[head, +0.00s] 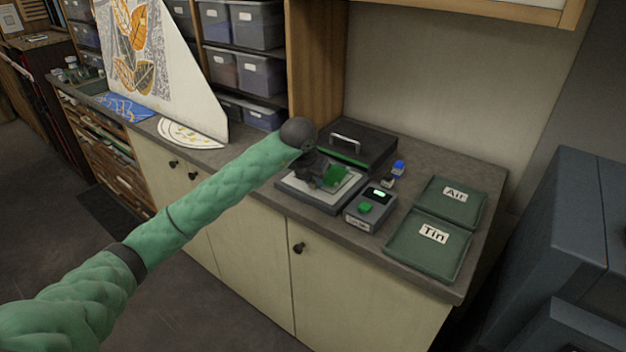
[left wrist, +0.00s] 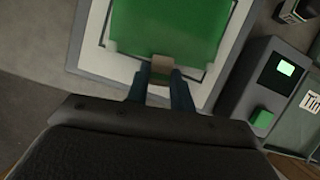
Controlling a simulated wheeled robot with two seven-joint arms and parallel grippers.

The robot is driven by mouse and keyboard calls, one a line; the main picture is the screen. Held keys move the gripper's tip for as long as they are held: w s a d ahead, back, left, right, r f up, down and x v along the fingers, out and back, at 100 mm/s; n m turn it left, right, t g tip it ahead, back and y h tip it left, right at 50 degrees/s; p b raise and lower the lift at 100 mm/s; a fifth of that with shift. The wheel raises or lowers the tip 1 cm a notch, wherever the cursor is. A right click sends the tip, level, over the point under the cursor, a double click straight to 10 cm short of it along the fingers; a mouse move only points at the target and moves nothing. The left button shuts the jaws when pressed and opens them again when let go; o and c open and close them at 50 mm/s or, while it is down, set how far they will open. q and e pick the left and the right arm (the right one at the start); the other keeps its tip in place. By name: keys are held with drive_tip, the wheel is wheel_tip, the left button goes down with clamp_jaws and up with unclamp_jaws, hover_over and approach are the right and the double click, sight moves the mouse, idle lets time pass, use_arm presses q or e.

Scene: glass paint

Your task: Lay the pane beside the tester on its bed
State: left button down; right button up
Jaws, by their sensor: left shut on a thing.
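A green pane (head: 336,178) is at the tester's bed (head: 318,197), a flat grey plate with a white top. My left gripper (head: 322,178) is shut on the pane's near edge. In the left wrist view the green pane (left wrist: 165,28) lies over the white bed (left wrist: 207,90) with its corners inside the bed's outline, and the two fingers (left wrist: 162,75) grip a small tan piece at its edge. Whether the pane touches the bed I cannot tell. The grey tester box (head: 369,208) with a lit display and green button stands to the right of the bed. My right gripper is not in view.
A dark lid with a handle (head: 352,145) stands behind the bed. A small blue item (head: 398,168) stands behind the tester. A tall patterned panel (head: 150,60) stands at left.

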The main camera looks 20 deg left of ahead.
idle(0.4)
use_arm(q)
drive_tip(key=shift+b, duration=0.4)
drive_tip(key=shift+f+b, duration=0.1)
drive_tip(key=shift+b, duration=0.35)
idle(0.4)
drive_tip(key=shift+f+b, duration=0.2)
drive_tip(key=shift+b, duration=0.1)
idle(0.6)
drive_tip(key=c, duration=1.1)
unclamp_jaws()
drive_tip(key=shift+c, duration=0.2)
drive_tip(key=shift+r, duration=0.1)
